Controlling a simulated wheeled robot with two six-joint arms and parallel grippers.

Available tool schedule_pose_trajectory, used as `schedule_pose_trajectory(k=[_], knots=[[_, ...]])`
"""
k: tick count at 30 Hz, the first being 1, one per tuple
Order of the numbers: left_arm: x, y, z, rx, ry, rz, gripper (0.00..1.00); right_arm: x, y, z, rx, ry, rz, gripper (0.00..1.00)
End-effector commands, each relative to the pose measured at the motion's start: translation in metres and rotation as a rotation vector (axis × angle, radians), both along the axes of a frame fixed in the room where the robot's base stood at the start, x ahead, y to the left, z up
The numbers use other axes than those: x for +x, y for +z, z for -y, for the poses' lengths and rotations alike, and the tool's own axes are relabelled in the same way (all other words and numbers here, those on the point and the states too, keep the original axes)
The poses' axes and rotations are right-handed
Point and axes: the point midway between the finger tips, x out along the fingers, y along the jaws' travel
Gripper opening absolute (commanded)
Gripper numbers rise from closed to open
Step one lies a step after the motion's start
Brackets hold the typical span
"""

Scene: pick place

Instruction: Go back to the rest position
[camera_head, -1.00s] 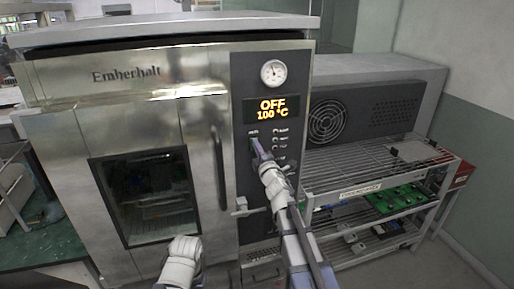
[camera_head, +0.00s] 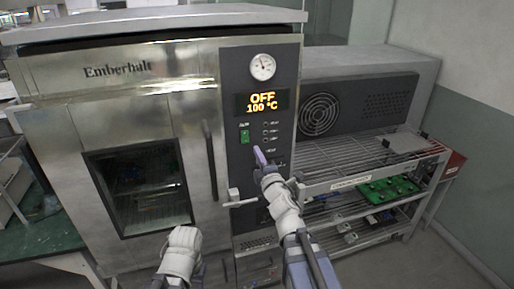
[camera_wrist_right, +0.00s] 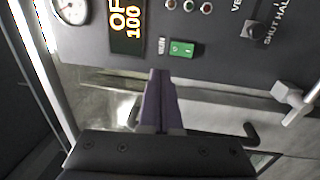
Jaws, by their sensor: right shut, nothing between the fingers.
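My right gripper (camera_head: 260,157) is shut and empty, with its purple fingers in front of the oven's control panel. In the right wrist view its closed fingers (camera_wrist_right: 160,98) point toward the panel, just below a green switch (camera_wrist_right: 182,48). The same green switch (camera_head: 244,136) shows in the head view, above and left of the fingertips, apart from them. The display (camera_head: 262,103) reads OFF and 100 °C. My left arm's white wrist shows at the bottom of the head view; its gripper fingers are not visible.
The steel oven (camera_head: 60,120) has a closed windowed door (camera_head: 140,190) with a vertical handle (camera_head: 210,160). A wire rack (camera_head: 350,165) with green circuit boards (camera_head: 388,188) stands at the right.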

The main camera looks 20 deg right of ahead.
Motion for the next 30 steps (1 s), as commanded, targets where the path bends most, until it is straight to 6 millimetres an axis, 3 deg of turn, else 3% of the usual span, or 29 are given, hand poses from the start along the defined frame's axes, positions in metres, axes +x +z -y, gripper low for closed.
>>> schedule_pose_trajectory(k=[13, 17, 20, 23, 26, 30], knots=[[0.0, 0.001, 0.0, 0.0, 0.001, 0.0, 0.5, -0.006, 0.0, -0.001, 0.004, -0.001, -0.003, 0.0], [0.0, -0.004, 0.0, 0.0, 0.0, 0.0, 0.5, -0.005, -0.017, -0.002, 0.084, -0.041, -0.062, 0.0], [0.0, -0.01, 0.0, 0.0, 0.0, 0.0, 0.5, -0.006, -0.051, -0.003, 0.229, -0.118, -0.178, 0.0], [0.0, -0.017, 0.0, 0.0, 0.0, 0.0, 0.5, -0.015, -0.097, -0.011, 0.408, -0.22, -0.336, 0.0], [0.0, -0.024, 0.0, 0.0, 0.0, 0.0, 0.5, -0.035, -0.145, -0.025, 0.574, -0.33, -0.507, 0.0], [0.0, -0.033, 0.0, 0.0, -0.001, 0.0, 0.5, -0.079, -0.21, -0.056, 0.764, -0.497, -0.763, 0.0]])
